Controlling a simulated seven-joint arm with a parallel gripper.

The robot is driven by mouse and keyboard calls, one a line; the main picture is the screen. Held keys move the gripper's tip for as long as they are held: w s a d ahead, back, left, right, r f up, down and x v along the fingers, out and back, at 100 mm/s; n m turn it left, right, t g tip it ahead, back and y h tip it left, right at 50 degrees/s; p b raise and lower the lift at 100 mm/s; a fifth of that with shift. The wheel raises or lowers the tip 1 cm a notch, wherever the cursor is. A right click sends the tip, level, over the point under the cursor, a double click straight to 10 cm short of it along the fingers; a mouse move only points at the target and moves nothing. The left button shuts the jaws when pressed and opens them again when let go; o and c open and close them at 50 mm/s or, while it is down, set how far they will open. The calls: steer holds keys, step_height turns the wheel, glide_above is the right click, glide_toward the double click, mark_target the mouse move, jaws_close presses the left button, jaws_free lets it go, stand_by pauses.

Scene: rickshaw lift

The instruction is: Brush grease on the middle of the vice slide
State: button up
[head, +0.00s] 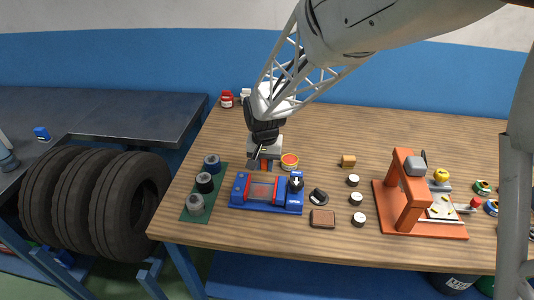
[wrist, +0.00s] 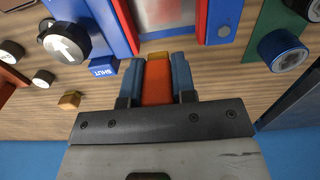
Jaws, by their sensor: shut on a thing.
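The blue vice (head: 240,191) lies on the wooden bench, with red jaws either side of its greyish-red slide (head: 262,190). In the wrist view the slide (wrist: 166,12) is at the top, cut off by the frame. My gripper (head: 265,163) is just behind the vice, on its far side. In the wrist view my gripper (wrist: 158,82) is shut on an orange brush (wrist: 158,85) with a yellowish end pointing towards the vice. The bristles are not clear, nor is any grease on them. An orange-topped tin (head: 289,161), perhaps the grease, stands right of my gripper.
A round knob with a white arrow (wrist: 65,45) and a blue SHUT label (wrist: 103,66) are at the vice's end. Several rollers stand on a green mat (head: 187,213) to the left. An orange press (head: 409,195) stands right. Bench behind the vice is mostly clear.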

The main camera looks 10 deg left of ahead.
mark_target(260, 184)
steer(key=shift+f, duration=3.15)
steer(key=shift+s+f, duration=0.25)
steer(key=shift+f, duration=0.05)
steer(key=shift+s, duration=2.5)
steer(key=shift+w, duration=2.55)
steer(key=shift+w+a, duration=0.2)
steer(key=shift+s+a, duration=0.1)
steer(key=shift+a, duration=0.6)
steer(key=shift+s, duration=2.6)
steer(key=shift+w+d, duration=0.1)
steer(key=shift+w, duration=2.7)
step_height(260, 184, up, 8)
